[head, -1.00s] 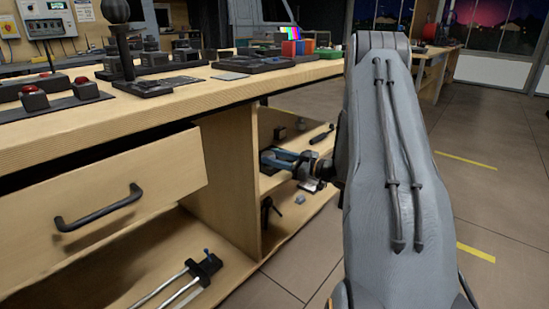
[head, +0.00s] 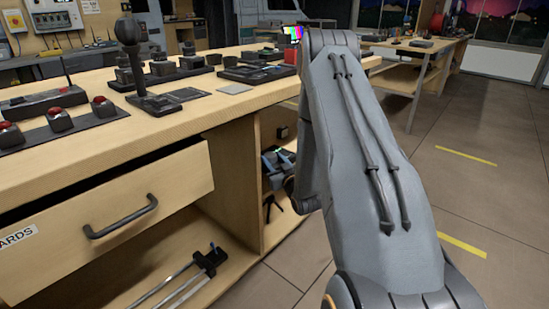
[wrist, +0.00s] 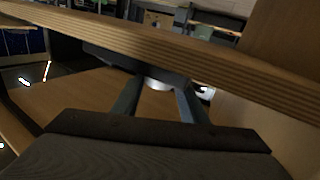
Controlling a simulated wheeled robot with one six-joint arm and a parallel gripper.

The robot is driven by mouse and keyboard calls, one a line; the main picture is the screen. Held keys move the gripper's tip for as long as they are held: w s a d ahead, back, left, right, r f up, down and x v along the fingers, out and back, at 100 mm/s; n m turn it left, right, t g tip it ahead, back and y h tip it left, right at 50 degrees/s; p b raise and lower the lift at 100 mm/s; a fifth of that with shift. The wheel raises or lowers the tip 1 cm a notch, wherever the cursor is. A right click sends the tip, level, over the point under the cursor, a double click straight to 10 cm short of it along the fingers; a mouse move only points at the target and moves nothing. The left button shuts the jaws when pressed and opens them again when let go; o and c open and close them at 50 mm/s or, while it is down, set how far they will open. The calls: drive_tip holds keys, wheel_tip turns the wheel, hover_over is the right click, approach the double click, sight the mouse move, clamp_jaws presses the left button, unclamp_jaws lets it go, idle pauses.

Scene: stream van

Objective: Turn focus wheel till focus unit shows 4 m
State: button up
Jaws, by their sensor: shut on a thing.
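My gripper (wrist: 159,92) reaches under a wooden board in the wrist view. Its two fingers are shut on a dark piece with a pale, round lower face (wrist: 158,84). I cannot tell for sure whether this piece is the focus wheel. In the head view my gripper (head: 279,158) is in the open shelf bay under the bench, and my arm hides part of it. No focus unit readout can be made out in either view, so the distance shown cannot be read.
The bench top (head: 215,107) carries a joystick (head: 131,45), red buttons (head: 60,120) and several dark panels. An open drawer (head: 105,205) juts out below. A rail piece (head: 190,275) lies on the lower shelf. The floor at right is clear.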

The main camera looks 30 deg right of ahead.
drive_tip(key=shift+m+h, duration=0.5)
drive_tip(key=shift+h, duration=0.1)
drive_tip(key=o, duration=0.7)
drive_tip(key=shift+o, duration=0.2)
drive_tip(key=shift+s+a+p, duration=0.25)
drive_tip(key=shift+s, duration=1.05)
drive_tip(key=shift+s+a+p, duration=0.2)
drive_tip(key=shift+s+p, duration=0.05)
drive_tip(key=shift+s, duration=1.05)
drive_tip(key=shift+s+a+p, duration=0.25)
drive_tip(key=shift+s, duration=1.05)
